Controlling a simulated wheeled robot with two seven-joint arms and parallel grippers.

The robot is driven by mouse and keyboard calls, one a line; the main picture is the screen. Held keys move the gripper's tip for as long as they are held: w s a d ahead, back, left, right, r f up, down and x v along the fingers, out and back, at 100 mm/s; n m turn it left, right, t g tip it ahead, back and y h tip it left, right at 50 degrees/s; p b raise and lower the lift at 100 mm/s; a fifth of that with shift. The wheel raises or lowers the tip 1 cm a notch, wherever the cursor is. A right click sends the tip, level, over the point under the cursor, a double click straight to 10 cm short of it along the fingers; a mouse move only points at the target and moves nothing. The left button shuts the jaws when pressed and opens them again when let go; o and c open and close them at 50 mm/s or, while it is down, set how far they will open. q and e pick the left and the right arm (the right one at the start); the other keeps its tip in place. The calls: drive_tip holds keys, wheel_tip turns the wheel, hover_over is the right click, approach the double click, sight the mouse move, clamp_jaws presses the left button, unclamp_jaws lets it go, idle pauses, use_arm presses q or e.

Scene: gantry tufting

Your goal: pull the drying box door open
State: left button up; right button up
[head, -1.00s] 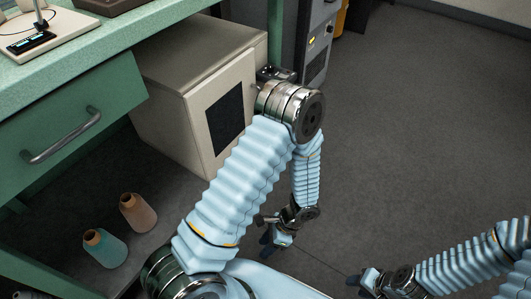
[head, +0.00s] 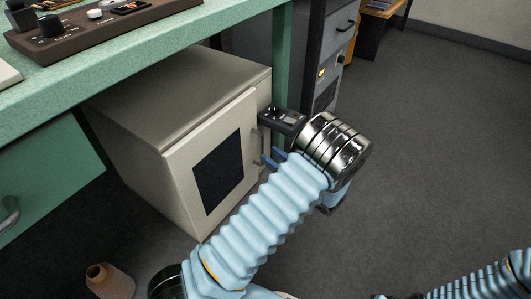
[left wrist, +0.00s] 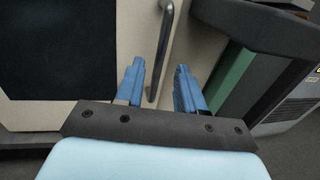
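The drying box (head: 185,95) is a beige cabinet under the green bench. Its door (head: 181,175), with a dark window (head: 218,168), looks shut. The upright metal handle (head: 257,146) is at the door's right edge and also shows in the left wrist view (left wrist: 164,42). My left gripper (head: 271,157) is at the handle, its blue fingers apart. In the left wrist view, the handle's lower part appears between the open fingers (left wrist: 160,66), with gaps on both sides. Whether the fingertips reach past the bar is unclear. My right gripper is out of view; only its arm shows at the bottom right.
A small dark control unit (head: 283,119) sits right of the door. The green bench leg (head: 283,70) and a grey cabinet (head: 328,60) stand behind it. A tan cone (head: 109,281) is on the floor at bottom left. The floor (head: 430,150) to the right is clear.

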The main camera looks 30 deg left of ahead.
use_arm(q)
drive_tip(key=shift+x, duration=1.7)
drive_tip(key=shift+c, duration=0.3)
clamp_jaws()
